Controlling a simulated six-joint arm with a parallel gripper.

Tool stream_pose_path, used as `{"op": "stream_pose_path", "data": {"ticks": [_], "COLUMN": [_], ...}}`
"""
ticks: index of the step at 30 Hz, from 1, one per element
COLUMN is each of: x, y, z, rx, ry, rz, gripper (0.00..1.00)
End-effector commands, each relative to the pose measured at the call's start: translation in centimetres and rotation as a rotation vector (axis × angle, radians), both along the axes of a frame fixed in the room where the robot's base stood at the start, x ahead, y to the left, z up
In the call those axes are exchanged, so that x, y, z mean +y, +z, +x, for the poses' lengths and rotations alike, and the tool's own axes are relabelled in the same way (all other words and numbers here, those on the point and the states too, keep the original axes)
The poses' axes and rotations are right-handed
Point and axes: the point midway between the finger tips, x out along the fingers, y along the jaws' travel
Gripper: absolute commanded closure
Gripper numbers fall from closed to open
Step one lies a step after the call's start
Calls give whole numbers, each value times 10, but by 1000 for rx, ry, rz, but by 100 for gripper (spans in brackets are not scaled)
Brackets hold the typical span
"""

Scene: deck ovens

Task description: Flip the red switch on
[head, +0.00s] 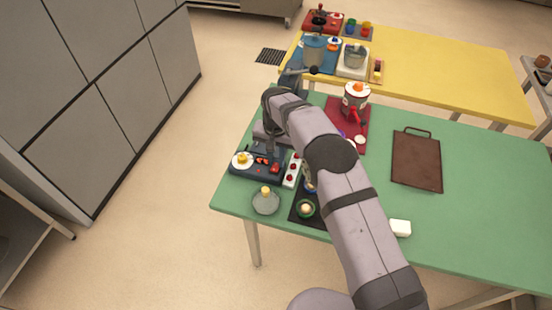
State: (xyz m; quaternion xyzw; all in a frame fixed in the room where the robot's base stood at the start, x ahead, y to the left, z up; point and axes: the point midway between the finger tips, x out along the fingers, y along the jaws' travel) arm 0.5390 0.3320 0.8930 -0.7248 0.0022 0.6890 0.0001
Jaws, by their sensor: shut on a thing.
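A dark control panel (245,173) lies at the left edge of the green table in the head view. It carries a yellow knob on a white disc (242,158) and small red parts in its middle. A red switch (275,168) shows on its right side. My gripper (269,155) reaches down over the panel from behind and is shut at the red parts. The fingertips are small and partly merged with the dark panel. The exact contact and the switch's position are too small to tell.
A white strip with red buttons (292,170) stands just right of the panel. A grey dish (265,203) and a black mat (300,217) lie in front. A red mat with a pot (356,98) and a brown tray (417,160) lie further right. A yellow table (440,70) stands behind.

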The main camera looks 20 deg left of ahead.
Motion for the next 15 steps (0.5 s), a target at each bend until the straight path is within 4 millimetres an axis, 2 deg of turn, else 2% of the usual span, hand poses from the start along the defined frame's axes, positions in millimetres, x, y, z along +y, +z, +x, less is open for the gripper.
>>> {"op": "stream_pose_path", "data": {"ticks": [13, 14, 15], "x": [0, 0, 0], "y": [1, 1, 1], "z": [1, 1, 1], "rx": [19, 19, 19], "ry": [3, 3, 3], "rz": [3, 2, 2], "gripper": [100, 77, 67]}}
